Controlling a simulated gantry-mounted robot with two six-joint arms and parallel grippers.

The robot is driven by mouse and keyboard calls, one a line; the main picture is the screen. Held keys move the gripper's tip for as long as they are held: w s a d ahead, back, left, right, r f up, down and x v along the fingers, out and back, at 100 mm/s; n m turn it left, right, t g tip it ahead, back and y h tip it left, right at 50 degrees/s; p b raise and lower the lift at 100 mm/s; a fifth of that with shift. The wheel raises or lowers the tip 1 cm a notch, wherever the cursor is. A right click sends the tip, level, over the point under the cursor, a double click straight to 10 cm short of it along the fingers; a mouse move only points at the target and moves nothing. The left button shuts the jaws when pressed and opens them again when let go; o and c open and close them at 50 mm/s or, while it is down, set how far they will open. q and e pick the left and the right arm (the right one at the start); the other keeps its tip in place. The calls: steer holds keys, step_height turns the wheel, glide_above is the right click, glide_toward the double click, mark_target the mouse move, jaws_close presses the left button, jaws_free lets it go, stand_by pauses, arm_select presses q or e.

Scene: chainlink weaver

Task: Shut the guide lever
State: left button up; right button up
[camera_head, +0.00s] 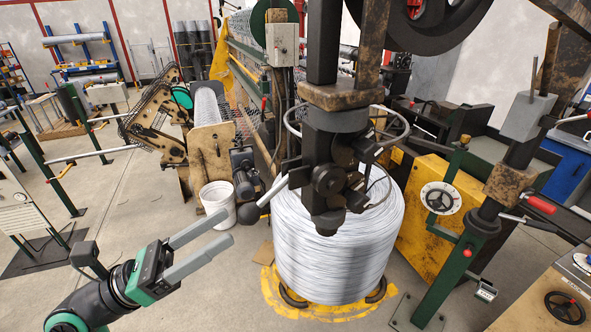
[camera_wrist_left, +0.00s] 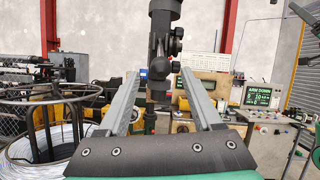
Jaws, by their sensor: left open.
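My left gripper (camera_head: 228,227) is open and empty, left of the large wire coil (camera_head: 335,250). In the left wrist view its two grey fingers (camera_wrist_left: 160,75) are spread apart, with a dark jointed post (camera_wrist_left: 162,45) between them in the picture. A dark guide head (camera_head: 332,175) hangs above the coil. A light grey bar (camera_head: 272,190) slants down and left from it, just beyond my fingertips and apart from them. A red-handled lever (camera_head: 540,204) stands out at the right. I cannot tell for certain which is the guide lever. My right gripper is not in view.
A white bucket (camera_head: 217,200) stands on the floor behind my fingers. The left wrist view has a screen reading ARM DOWN (camera_wrist_left: 262,95).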

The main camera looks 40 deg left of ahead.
mark_target(276, 194)
arm_select(q)
steer(key=p+x, duration=0.2)
steer(key=x, duration=0.8)
steer(key=shift+w+d+r, duration=0.1)
steer(key=shift+r, duration=0.1)
steer(key=shift+w+d+r, duration=0.2)
steer(key=shift+w, duration=0.35)
steer(key=shift+c, duration=0.3)
jaws_close()
